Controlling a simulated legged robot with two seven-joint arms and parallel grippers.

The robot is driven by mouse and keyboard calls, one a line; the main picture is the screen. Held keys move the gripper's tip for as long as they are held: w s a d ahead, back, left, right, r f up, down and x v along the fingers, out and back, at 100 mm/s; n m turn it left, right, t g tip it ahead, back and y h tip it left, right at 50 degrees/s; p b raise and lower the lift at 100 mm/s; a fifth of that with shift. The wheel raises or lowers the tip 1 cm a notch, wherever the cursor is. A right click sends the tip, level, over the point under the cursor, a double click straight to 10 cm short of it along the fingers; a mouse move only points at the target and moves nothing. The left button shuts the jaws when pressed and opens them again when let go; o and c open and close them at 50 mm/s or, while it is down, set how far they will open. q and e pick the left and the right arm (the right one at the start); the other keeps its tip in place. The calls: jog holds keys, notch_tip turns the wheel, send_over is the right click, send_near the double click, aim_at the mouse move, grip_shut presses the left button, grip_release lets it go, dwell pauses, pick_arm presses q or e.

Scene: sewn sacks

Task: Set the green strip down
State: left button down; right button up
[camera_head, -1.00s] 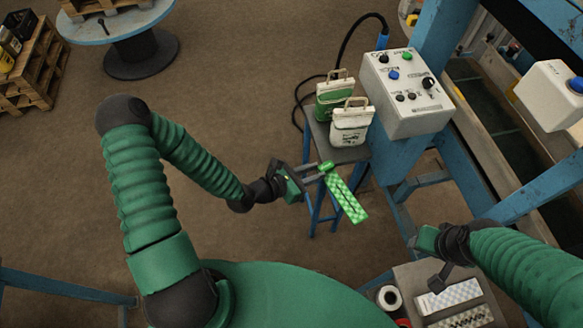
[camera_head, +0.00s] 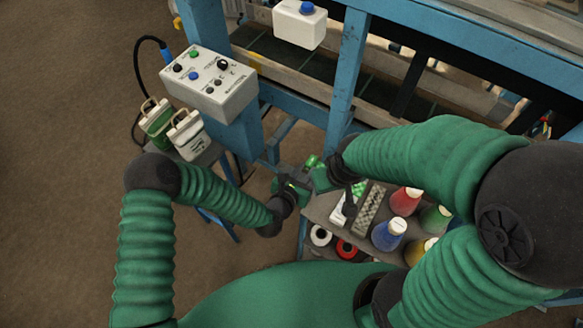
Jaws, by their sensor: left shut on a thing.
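The rest of the strip is mostly hidden behind my right gripper. Green patches just right of that gripper may be its far part; I cannot tell whether it touches the cart. My right gripper (camera_head: 350,207) hangs over the cart's left part, close to the left one; its jaw opening is not clear.
The cart top (camera_head: 318,208) carries a white strip (camera_head: 338,211), a grey patterned strip (camera_head: 371,208) and several coloured bottles, including a blue one (camera_head: 388,235). Two small bags (camera_head: 187,134) stand on a stool by a control box (camera_head: 210,84).

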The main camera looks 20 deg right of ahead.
pick_arm(q)
notch_tip(320, 180, down, 6)
jog(key=b, duration=0.4)
jog(key=shift+f, duration=0.15)
jog(key=shift+w+a, duration=0.1)
jog(key=shift+a, duration=0.1)
jog(key=c, duration=1.1)
grip_release()
jog(key=shift+c, duration=0.2)
